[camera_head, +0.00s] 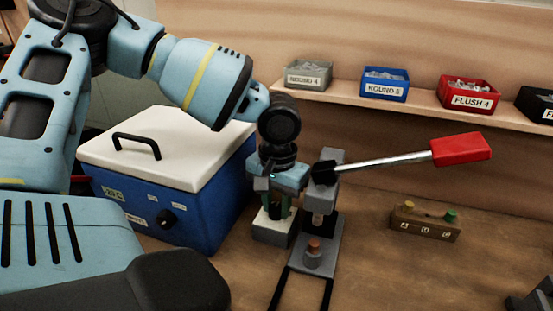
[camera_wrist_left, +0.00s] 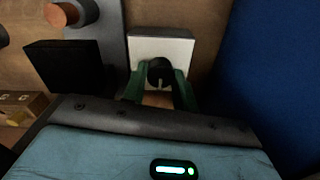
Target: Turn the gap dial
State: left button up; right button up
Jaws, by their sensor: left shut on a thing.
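The gap dial is a small black knob (camera_wrist_left: 160,69) with a pale pointer line, on a white-faced block (camera_wrist_left: 163,45) in the left wrist view. In the head view the block (camera_head: 270,231) stands left of the grey lever press (camera_head: 318,250), and the dial is hidden by my gripper. My left gripper (camera_head: 279,212) points down over the block. Its green fingers (camera_wrist_left: 159,85) are shut on the knob, one on each side. My right gripper is not in view.
A blue box with a white lid (camera_head: 165,150) stands close left of my gripper. The press's red-handled lever (camera_head: 460,150) reaches right. A wooden block with coloured pegs (camera_head: 425,222) lies on the bench. Labelled bins (camera_head: 385,85) line the shelf.

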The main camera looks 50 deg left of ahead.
aim_at(277, 207)
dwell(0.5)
pick_arm(q)
jog(key=o, duration=1)
jog(key=shift+c, duration=0.2)
jog(key=shift+r, duration=0.1)
jog(key=shift+d+r+p, duration=0.1)
jog(key=shift+r+p, duration=0.2)
jog(key=shift+r, duration=3.55)
